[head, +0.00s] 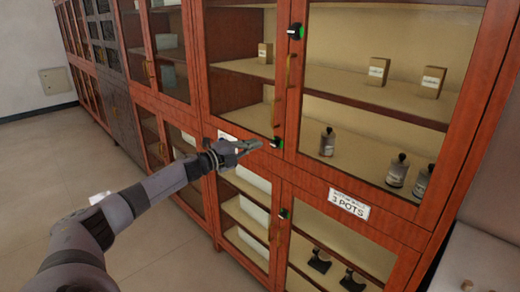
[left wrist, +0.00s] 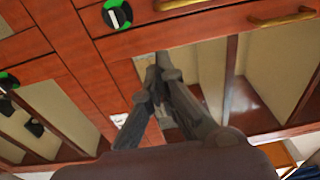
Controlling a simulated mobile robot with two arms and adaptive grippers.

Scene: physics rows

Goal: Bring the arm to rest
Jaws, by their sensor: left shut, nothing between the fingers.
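My left arm comes in from the left in the head view. Its gripper (head: 248,146) is shut and empty, in front of the wooden cabinet (head: 240,111), close to a black knob with a green mark (head: 277,143). I cannot tell whether it touches the cabinet. In the left wrist view the shut fingers (left wrist: 158,68) point towards the red-brown cabinet frame, with a black and green knob (left wrist: 117,14) above them to the left. My right gripper does not show.
Glass-doored cabinets run along the wall. Small boxes (head: 378,71) and dark bottles (head: 398,170) stand on shelves behind the glass. A label (head: 349,204) reads "3 POTS". A pale surface (head: 480,264) is at the lower right. The floor (head: 45,165) on the left is clear.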

